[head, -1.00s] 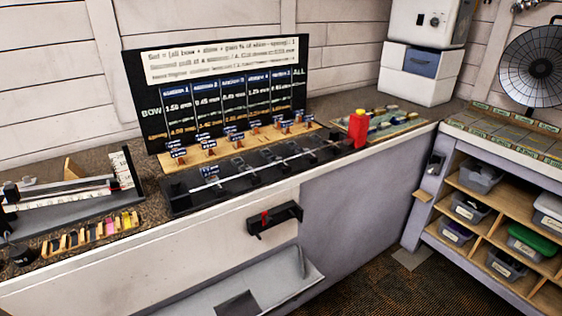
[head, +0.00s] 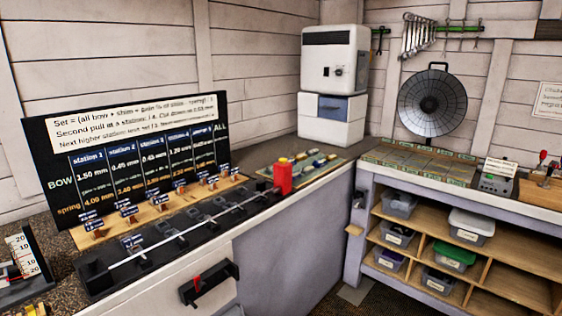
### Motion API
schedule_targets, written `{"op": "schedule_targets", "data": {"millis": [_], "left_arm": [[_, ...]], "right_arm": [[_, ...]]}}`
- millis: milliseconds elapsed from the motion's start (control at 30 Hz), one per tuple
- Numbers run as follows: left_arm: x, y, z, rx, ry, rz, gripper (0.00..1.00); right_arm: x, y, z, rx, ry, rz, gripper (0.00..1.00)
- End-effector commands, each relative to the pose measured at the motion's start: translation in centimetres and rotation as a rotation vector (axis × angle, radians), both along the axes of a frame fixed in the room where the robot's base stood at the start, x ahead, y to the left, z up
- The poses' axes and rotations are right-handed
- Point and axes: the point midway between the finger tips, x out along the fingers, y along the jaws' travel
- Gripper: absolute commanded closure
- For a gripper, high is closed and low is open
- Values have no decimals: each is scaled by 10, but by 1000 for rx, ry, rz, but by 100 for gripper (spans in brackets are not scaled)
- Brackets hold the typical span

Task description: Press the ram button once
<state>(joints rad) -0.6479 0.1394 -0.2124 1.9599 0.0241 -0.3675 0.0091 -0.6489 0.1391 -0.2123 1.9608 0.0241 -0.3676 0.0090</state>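I cannot tell for certain which item is the ram button. A red block-shaped part (head: 283,177) stands upright at the right end of the long black fixture (head: 150,245) on the bench. A small control box (head: 497,176) with buttons on its top sits on the right bench. Beside it, red-topped levers (head: 543,156) stand on a wooden block at the right edge. Neither of my grippers is in the head view.
A black chart board (head: 140,155) stands behind the fixture. A white machine (head: 337,58) stands on a drawer unit in the corner. Shelves with several bins (head: 470,226) are under the right bench. A dark floor strip shows between the benches.

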Motion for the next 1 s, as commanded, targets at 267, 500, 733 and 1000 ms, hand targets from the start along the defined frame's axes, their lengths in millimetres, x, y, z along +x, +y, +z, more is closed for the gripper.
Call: {"op": "schedule_targets", "data": {"millis": [267,500,733,1000], "left_arm": [[0,0,1,-1,-2,0,60],[1,0,2,-1,-3,0,60],[1,0,2,-1,-3,0,60],[0,0,1,-1,-2,0,60]], "right_arm": [[0,0,0,0,0,0,46],[0,0,0,0,0,0,90],[0,0,0,0,-1,0,100],[0,0,1,0,-1,0,100]]}}
